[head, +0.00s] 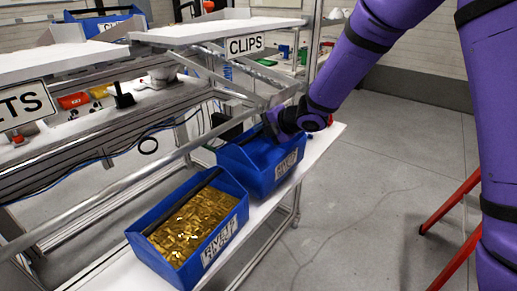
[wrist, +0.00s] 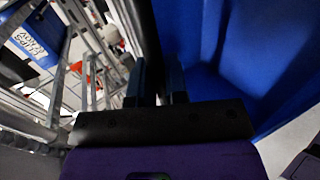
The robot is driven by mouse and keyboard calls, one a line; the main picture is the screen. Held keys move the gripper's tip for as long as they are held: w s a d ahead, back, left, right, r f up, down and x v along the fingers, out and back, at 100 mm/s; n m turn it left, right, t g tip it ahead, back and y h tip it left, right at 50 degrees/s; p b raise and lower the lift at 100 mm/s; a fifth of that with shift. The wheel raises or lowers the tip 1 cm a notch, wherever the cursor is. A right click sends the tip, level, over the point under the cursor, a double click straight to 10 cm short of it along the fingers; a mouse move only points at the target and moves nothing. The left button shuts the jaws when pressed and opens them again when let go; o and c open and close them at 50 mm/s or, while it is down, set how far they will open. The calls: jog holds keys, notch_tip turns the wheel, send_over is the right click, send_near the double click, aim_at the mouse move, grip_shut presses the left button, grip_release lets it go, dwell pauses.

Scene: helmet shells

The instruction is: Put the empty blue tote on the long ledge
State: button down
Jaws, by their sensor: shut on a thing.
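The empty blue tote (head: 262,164) stands on the low white ledge (head: 328,139) in the head view, at its far right part. Its front carries a label that seems to read RIVETS. My gripper (head: 273,122) is at the tote's back rim, mostly hidden behind my wrist. In the wrist view my gripper (wrist: 160,88) is shut on the tote's dark rim, with the blue inside of the tote (wrist: 235,50) to the right. I cannot tell whether the tote rests on the ledge or hangs just above it.
A second blue tote (head: 159,244), full of brass-coloured pieces, stands nearer on the same ledge. Metal rack rails (head: 120,192) run close behind the totes. Upper shelves carry a CLIPS sign (head: 245,45). A red frame (head: 452,214) stands at the right. Floor between is clear.

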jog(key=shift+f, duration=2.15)
jog(key=c, duration=1.1)
grip_release()
jog(key=shift+c, duration=0.2)
jog(key=shift+d+r, duration=0.1)
jog(key=shift+r, duration=0.1)
jog(key=v, duration=1.1)
jog(key=shift+s+d, duration=0.3)
